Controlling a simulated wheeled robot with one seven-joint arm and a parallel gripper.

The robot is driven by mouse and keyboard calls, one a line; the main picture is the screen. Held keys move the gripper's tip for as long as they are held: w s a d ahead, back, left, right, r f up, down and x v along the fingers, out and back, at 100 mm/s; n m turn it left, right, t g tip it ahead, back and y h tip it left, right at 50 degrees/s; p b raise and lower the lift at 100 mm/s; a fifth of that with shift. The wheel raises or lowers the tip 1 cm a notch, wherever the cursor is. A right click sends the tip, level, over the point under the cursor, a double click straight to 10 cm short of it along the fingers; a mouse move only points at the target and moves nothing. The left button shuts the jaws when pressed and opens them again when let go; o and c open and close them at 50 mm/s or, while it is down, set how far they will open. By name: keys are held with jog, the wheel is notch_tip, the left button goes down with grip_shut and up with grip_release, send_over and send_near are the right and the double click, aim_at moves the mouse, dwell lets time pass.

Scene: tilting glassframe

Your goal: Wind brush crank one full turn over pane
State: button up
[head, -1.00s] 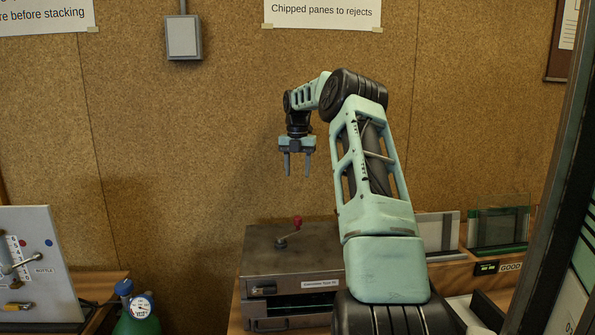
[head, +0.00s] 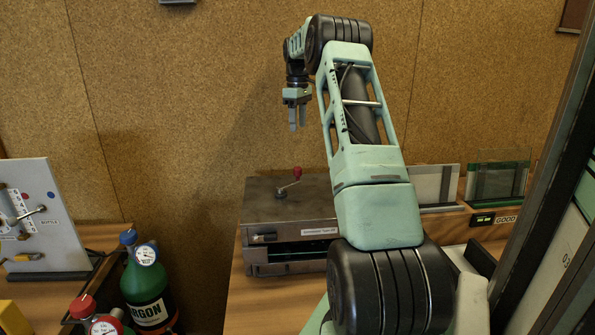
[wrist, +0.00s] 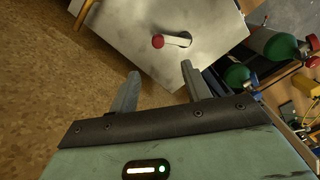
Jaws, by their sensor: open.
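The crank (head: 289,183) with a red knob is on top of a dark metal box (head: 262,208) on the bench. My gripper (head: 297,127) is raised above the crank, pointing down, open and empty, with clear space between them. In the wrist view the gripper (wrist: 160,85) has its two fingers apart, and the crank's red knob (wrist: 158,41) and short arm show beyond them. A green pane edge (head: 300,250) shows in the slot at the box's front. The brush inside the box is hidden.
A green argon bottle (head: 147,290) and a red-capped bottle (head: 90,312) stand at lower left, near a panel with a lever (head: 45,235). Framed panes (head: 497,180) stand at the back right. A dark post (head: 550,170) rises at right. The cork wall is behind.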

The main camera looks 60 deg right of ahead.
aim_at(298, 167)
notch_tip(298, 167, down, 17)
jog(key=m+p, duration=0.3)
jog(key=m, duration=1.2)
jog(key=shift+r, duration=0.15)
jog(key=shift+c, duration=0.3)
grip_shut()
